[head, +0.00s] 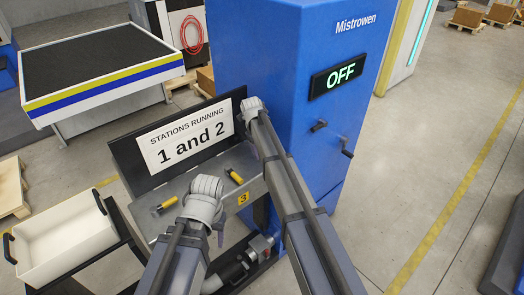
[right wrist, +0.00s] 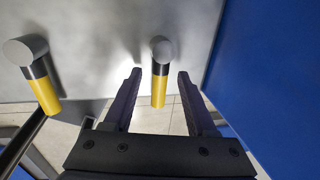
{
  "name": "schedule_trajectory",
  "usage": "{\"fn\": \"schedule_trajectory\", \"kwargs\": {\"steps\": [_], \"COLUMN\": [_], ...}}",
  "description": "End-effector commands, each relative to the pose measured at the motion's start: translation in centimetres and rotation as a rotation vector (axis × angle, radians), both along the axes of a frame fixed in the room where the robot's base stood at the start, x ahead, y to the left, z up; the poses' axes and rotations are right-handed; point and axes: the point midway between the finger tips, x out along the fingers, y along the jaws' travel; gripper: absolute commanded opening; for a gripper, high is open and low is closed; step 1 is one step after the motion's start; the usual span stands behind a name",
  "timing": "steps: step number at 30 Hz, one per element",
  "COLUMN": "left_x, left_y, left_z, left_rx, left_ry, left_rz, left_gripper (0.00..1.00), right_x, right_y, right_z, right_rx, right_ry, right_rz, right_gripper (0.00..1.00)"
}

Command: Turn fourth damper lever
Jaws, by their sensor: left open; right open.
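In the right wrist view, a damper lever (right wrist: 159,85) with a grey round hub and a black and yellow handle points straight down in the picture. It is the lever nearest the blue wall. My right gripper (right wrist: 158,75) is open, with a fingertip on either side of this handle and gaps on both sides. Another lever (right wrist: 42,85) is at the left, slightly tilted.
A sign (head: 186,136) reading "STATIONS RUNNING 1 and 2" stands behind the levers. The blue machine (head: 255,45) has an "OFF" display (head: 339,76) and stands close to the right. A white bin (head: 62,243) is at the left.

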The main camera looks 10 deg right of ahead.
Motion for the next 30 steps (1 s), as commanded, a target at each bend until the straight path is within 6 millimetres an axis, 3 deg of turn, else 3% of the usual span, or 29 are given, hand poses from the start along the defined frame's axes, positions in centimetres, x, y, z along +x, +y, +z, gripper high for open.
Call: {"fn": "schedule_trajectory", "kwargs": {"steps": [9,15,30], "left_x": [0.0,0.0,0.0], "left_y": [0.0,0.0,0.0], "left_z": [4.6,6.5,6.6], "left_rx": [-0.001,-0.002,-0.002], "left_ry": [0.000,-0.001,-0.001], "left_rz": [0.006,0.011,0.012], "left_gripper": [0.57,0.57,0.57], "right_x": [-0.4,-0.6,-0.6], "right_y": [0.7,1.1,1.2], "right_z": [4.6,6.5,6.6], "right_rx": [0.000,0.000,0.001], "right_ry": [0.000,0.000,0.000], "right_rz": [0.000,0.000,0.000], "right_gripper": [0.57,0.57,0.57]}}
